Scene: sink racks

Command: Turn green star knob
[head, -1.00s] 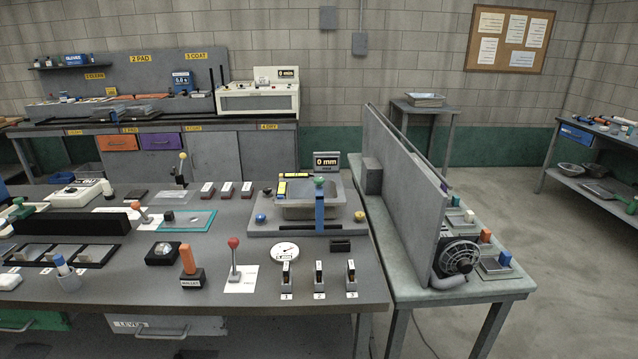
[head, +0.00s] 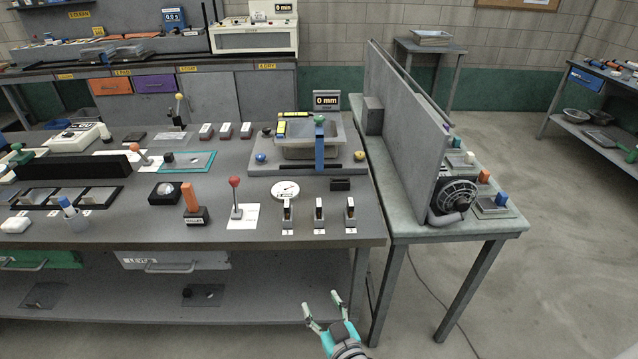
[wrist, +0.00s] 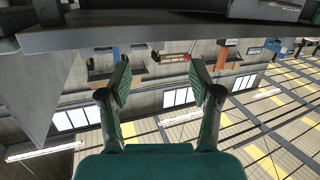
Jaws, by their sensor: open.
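The green star knob (head: 320,119) sits on top of a blue upright bar (head: 319,148) at the front of a grey basin (head: 290,152), near the back right of the workbench. A small display (head: 326,101) reading 0 mm stands behind it. My gripper (head: 322,304) is in front of and below the bench's front edge, well apart from the knob. Its two fingers are spread with nothing between them. In the wrist view my gripper (wrist: 162,85) is open and empty under a dark edge; the knob does not show there.
The workbench (head: 120,231) carries a red ball lever (head: 235,183), an orange-handled block (head: 190,197), a round gauge (head: 285,189) and several upright clips near the front edge. A side table (head: 410,219) with a tall panel (head: 412,130) stands at the right.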

